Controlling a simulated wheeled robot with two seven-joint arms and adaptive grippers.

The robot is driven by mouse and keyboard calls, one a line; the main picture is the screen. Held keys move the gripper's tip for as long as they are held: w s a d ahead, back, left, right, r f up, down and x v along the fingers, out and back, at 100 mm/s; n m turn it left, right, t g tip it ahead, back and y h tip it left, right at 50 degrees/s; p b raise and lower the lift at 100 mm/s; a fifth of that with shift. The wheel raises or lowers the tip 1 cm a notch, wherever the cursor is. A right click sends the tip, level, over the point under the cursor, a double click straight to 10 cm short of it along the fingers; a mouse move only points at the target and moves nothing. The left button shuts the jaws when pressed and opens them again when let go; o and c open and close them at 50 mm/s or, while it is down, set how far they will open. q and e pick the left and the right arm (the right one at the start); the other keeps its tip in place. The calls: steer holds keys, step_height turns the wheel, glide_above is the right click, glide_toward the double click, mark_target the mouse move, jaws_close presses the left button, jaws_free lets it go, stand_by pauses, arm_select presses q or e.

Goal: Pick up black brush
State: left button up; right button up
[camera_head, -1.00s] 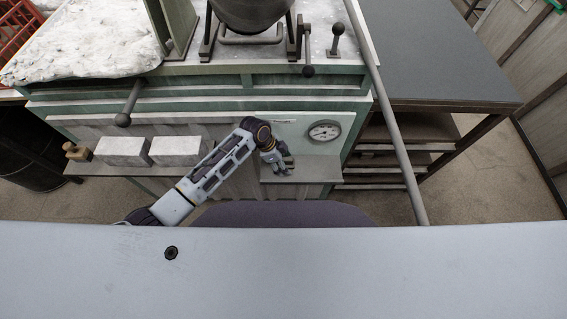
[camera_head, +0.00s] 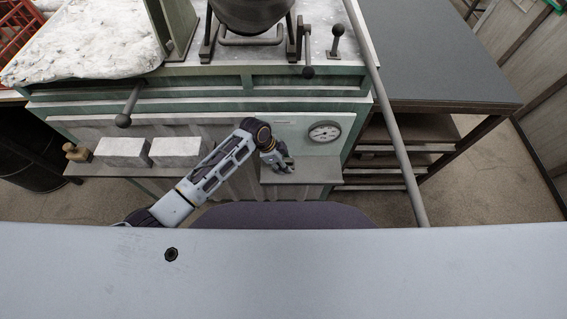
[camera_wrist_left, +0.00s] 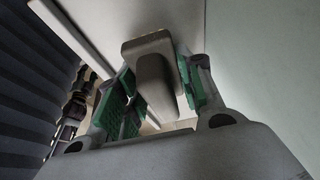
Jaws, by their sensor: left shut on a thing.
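My left gripper (camera_head: 283,166) is low over the small grey shelf below the gauge on the front of the green cabinet. In the left wrist view, its green-padded fingers (camera_wrist_left: 155,95) are shut on the brush (camera_wrist_left: 154,72), which looks dark grey-brown there. The brush lies between the pads, its wide end pointing away from the palm. In the head view the brush is too small and too covered by the fingers to make out. My right gripper is not in view.
The shelf (camera_head: 305,177) has free room right of the gripper. Two pale blocks (camera_head: 122,152) (camera_head: 177,151) and a small tan item (camera_head: 76,152) stand on the ledge to the left. The gauge (camera_head: 324,131) is just above, and a long grey pole (camera_head: 398,140) leans at right.

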mark_target(288, 160)
arm_select(q)
steer(key=shift+s+r, duration=0.1)
steer(key=shift+r, duration=0.05)
steer(key=shift+r, duration=0.2)
step_height(288, 160, up, 6)
steer(key=shift+r+b, duration=0.1)
steer(key=shift+b, duration=0.25)
steer(key=s+b, duration=0.1)
steer(key=s, duration=1.8)
steer(key=shift+s, duration=0.4)
steer(key=o, duration=0.6)
steer(key=c, duration=0.4)
steer(key=shift+o, duration=0.2)
steer(key=shift+n, duration=0.3)
